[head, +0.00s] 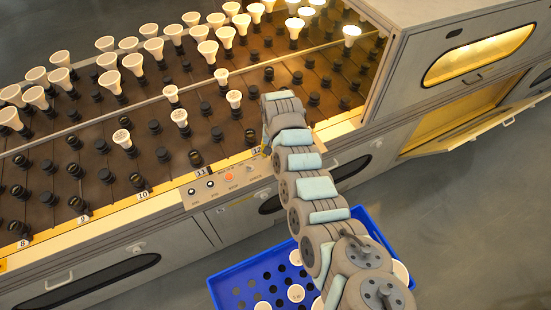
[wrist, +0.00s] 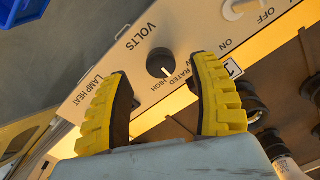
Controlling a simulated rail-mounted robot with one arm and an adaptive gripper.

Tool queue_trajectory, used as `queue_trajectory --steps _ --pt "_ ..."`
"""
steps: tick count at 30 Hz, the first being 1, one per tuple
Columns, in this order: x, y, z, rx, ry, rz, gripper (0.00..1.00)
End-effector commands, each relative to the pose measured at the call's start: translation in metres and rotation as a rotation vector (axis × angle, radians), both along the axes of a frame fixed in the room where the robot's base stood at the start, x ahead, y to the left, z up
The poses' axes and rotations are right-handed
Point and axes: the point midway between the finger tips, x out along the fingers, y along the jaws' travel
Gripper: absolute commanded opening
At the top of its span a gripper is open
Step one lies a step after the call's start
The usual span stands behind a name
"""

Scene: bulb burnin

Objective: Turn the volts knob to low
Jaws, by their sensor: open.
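The volts knob (wrist: 160,62) is a black round knob on a pale panel, with "VOLTS" printed beside it. Its white pointer line faces the printed words "RATED" and "HIGH" in the wrist view. I cannot read a "LOW" mark. My gripper (wrist: 161,72) has two yellow ribbed fingers spread apart, one on each side of the knob in the picture. No contact with the knob is visible. In the head view my gripper (head: 266,139) is mostly hidden behind my arm, at the machine's front edge.
The control panel (head: 212,187) has small buttons and an orange-red one. A blue crate (head: 228,284) with bulbs stands below my arm. An open yellow-lined flap (head: 470,128) is at right.

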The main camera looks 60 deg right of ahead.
Motion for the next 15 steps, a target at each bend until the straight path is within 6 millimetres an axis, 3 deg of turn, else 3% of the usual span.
queue_trajectory --steps 6,15 --pt "-0.001 0.001 -0.022 0.003 0.003 0.002 0.62" --pt "-0.001 0.001 -0.037 0.001 0.002 0.001 0.62"
